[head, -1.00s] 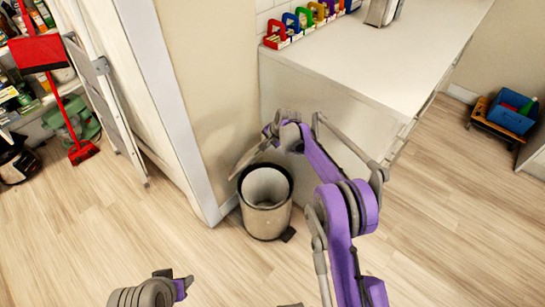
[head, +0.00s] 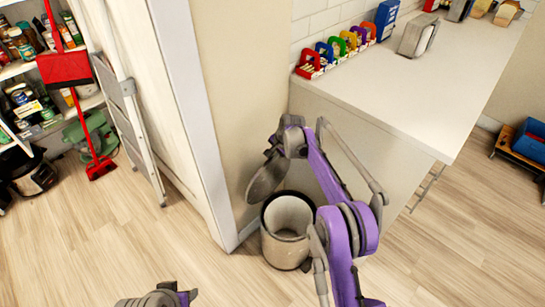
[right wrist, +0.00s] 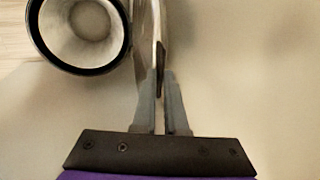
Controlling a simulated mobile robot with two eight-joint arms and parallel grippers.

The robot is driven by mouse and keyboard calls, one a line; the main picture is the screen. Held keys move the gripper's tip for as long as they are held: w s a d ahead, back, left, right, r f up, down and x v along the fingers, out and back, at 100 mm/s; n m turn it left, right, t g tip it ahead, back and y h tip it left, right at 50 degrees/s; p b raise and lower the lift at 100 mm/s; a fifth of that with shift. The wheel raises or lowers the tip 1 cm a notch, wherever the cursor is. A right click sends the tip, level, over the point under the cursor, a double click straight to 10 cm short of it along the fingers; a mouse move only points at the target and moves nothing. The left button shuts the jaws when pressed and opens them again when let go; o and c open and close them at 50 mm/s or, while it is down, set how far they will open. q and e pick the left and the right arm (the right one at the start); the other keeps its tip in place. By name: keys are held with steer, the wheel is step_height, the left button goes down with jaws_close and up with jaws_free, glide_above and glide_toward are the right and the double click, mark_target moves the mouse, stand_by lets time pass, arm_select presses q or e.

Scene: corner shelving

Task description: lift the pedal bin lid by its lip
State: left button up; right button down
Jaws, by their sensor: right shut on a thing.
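The pedal bin (head: 284,250) stands on the floor by the wall corner, its round mouth uncovered and its pale inside showing. Its grey lid (head: 264,181) stands steeply tilted above the bin's back left. My right gripper (head: 274,150) is at the lid's upper edge, with its fingertips partly hidden. In the right wrist view the fingers (right wrist: 161,95) are shut on the lid, seen nearly edge-on (right wrist: 156,28), and the open bin (right wrist: 88,68) is at upper left. My left gripper (head: 185,296) is at the bottom edge, apart from the bin; its jaws are unclear.
A white counter (head: 400,100) with coloured holders (head: 340,50) is right of the bin. The wall end (head: 200,120) is close on its left. The floor in front is clear.

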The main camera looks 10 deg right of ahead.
steer(key=c, duration=1)
jaws_free()
steer(key=p+v, duration=0.1)
steer(key=v, duration=1)
steer(key=shift+s, duration=0.1)
